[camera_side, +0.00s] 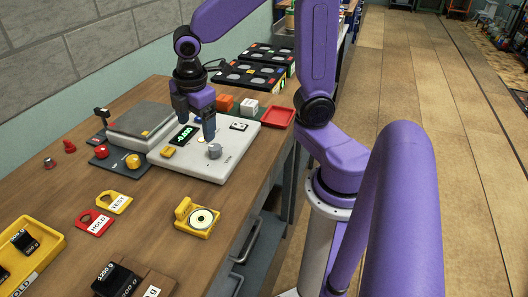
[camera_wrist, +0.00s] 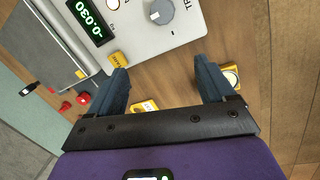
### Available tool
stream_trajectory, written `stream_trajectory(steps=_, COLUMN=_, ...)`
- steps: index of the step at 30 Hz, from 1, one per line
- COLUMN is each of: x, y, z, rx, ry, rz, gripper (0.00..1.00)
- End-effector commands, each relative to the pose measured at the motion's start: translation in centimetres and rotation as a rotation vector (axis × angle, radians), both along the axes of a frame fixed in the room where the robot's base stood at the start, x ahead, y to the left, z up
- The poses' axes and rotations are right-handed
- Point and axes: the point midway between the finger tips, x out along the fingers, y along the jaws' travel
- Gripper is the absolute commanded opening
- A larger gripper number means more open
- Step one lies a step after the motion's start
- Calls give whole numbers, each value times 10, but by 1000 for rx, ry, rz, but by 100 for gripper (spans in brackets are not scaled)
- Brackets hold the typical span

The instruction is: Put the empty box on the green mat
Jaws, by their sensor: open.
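My gripper (camera_side: 196,128) is open and empty, in front of or above the white control panel of a scale (camera_side: 225,160). In the wrist view its fingers (camera_wrist: 162,75) are wide apart, with bare wood and the panel's edge between them. Behind the scale stand a small orange box (camera_side: 223,103) and a white box (camera_side: 249,106), with more orange beside them. I cannot tell which box is empty.
The scale's display (camera_wrist: 90,22) reads -0.030. A red tray (camera_side: 281,117) lies at the bench's right edge. Black trays (camera_side: 250,74) are farther back. Red HOLD (camera_side: 94,222) and yellow TEST (camera_side: 115,202) tags, a yellow holder (camera_side: 197,218) and black weights (camera_side: 118,281) are nearer.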

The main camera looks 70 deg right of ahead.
Motion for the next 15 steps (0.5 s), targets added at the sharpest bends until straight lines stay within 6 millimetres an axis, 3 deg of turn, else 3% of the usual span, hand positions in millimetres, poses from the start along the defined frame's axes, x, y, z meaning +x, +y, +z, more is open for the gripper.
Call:
stream_trajectory(steps=3, x=-41, y=22, z=1, rx=44, ry=11, rz=-29, gripper=82)
stream_trajectory(steps=7, x=-86, y=37, z=-1, rx=87, ry=33, rz=-71, gripper=82)
stream_trajectory(steps=15, x=-163, y=44, z=-5, rx=135, ry=90, rz=-151, gripper=82)
